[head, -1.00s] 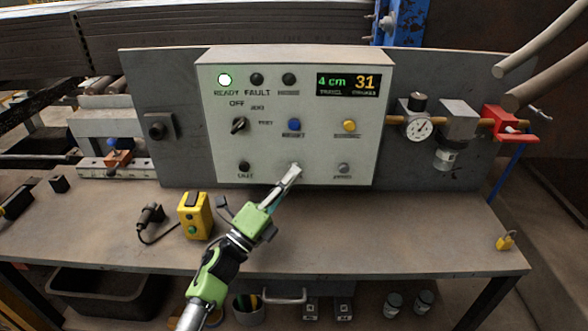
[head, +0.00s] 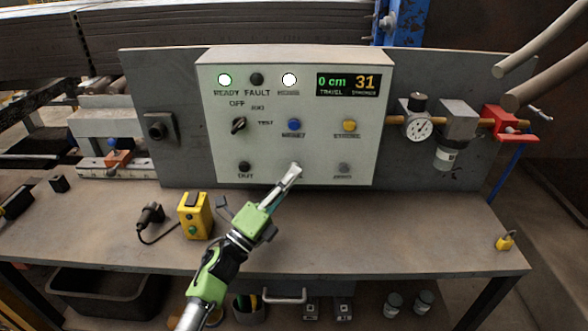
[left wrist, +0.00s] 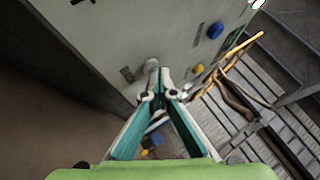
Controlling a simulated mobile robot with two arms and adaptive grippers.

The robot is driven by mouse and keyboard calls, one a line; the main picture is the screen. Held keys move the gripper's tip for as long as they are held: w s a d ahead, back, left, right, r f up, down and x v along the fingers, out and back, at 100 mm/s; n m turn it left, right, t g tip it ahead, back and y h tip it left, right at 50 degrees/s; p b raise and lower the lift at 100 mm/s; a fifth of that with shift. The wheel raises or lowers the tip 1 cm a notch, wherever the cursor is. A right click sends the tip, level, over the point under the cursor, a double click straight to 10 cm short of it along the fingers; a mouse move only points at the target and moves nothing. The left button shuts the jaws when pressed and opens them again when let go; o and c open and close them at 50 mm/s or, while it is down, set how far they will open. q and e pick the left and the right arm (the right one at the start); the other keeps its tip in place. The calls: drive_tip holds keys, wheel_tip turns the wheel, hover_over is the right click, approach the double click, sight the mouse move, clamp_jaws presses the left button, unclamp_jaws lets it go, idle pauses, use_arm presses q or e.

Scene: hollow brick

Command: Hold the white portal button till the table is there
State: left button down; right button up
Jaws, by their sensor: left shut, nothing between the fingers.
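The grey control panel (head: 240,185) stands upright at the back of the workbench. My left gripper (head: 294,171) reaches up to the middle of its bottom row, fingers shut and empty. A pale button (left wrist: 152,66) shows right at the fingertips in the left wrist view. In the head view the fingertips mostly cover it, so I cannot tell how far it is pressed. The display (head: 346,86) reads 0 cm travel and 31 strokes. The READY lamp (head: 225,80) and the HOME lamp (head: 289,80) are lit white; the FAULT lamp (head: 257,80) is dark. My right gripper is out of view.
Other controls are close by: a dark OUT button (head: 244,167), a grey button (head: 344,169), a blue button (head: 294,125) and a yellow one (head: 349,126). A yellow box (head: 194,215) stands on the bench (head: 380,235) left of my arm. The bench's right part is mostly clear.

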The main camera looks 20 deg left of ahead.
use_arm(q)
drive_tip(key=shift+s, duration=0.1)
drive_tip(key=shift+s+d, duration=0.2)
drive_tip(key=shift+s, duration=0.5)
drive_tip(key=shift+s+d+p, duration=0.25)
drive_tip(key=shift+s, duration=0.55)
drive_tip(key=shift+s+d+p, duration=0.2)
drive_tip(key=shift+s, duration=0.6)
drive_tip(key=shift+s+d+p, duration=0.25)
drive_tip(key=shift+s, duration=0.55)
drive_tip(key=shift+f, duration=0.1)
